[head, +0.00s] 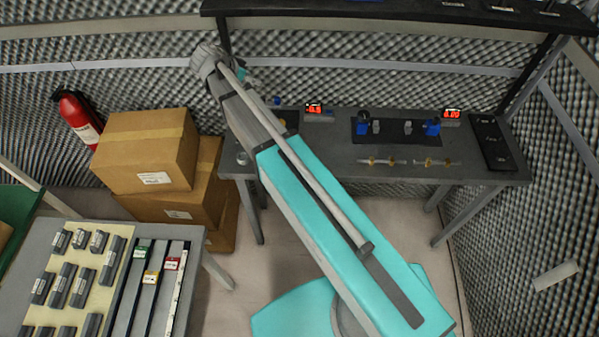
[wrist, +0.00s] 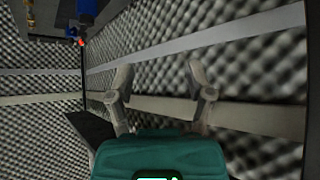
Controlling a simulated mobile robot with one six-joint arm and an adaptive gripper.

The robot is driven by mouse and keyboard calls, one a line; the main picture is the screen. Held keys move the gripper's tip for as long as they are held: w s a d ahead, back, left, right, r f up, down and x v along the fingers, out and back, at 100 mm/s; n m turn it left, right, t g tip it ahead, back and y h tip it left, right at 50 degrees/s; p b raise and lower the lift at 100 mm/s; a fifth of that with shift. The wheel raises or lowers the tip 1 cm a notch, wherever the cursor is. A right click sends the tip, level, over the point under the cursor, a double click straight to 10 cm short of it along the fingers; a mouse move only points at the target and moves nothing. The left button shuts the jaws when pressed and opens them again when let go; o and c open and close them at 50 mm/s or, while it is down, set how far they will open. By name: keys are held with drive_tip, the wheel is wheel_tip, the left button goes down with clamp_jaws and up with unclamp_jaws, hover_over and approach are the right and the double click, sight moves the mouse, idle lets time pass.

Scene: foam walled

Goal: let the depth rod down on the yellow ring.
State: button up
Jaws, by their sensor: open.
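In the head view two thin pale rods, the left one (head: 380,161) and the right one (head: 437,162), lie flat near the front of the grey bench, each with small yellowish parts. I cannot tell which is the depth rod, or whether one of those parts is the yellow ring. My gripper (wrist: 160,78) is open in the wrist view, with nothing between its fingers and only the foam wall behind them. In the head view my arm hides most of it, at the bench's left end, apart from both rods.
The grey bench (head: 340,177) carries a dark panel (head: 392,130) with blue fixtures, a left red display (head: 314,108) and a right one (head: 452,114). A dark shelf (head: 400,12) overhangs it. Cardboard boxes (head: 146,150) stand left; a parts table (head: 120,315) is front left.

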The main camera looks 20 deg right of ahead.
drive_tip(key=s+d+f+n+g+y+b, duration=0.1)
drive_tip(key=s+d+f+n+y+b, duration=0.1)
drive_tip(key=s+f+b, duration=0.4)
drive_tip(key=s+d+f+n+g+y+b, duration=0.1)
drive_tip(key=s+d+f+n+y+b, duration=0.2)
drive_tip(key=s+f+n+b, duration=0.3)
drive_tip(key=s+d+f+n+g+y+b, duration=0.2)
drive_tip(key=s+f+b, duration=0.5)
drive_tip(key=s+f, duration=0.5)
drive_tip(key=shift+s+d+n+y, duration=0.3)
drive_tip(key=shift+d+n+y, duration=0.2)
drive_tip(key=shift+d+n, duration=0.6)
drive_tip(key=shift+s+a, duration=0.1)
drive_tip(key=shift+a, duration=0.15)
idle(1.5)
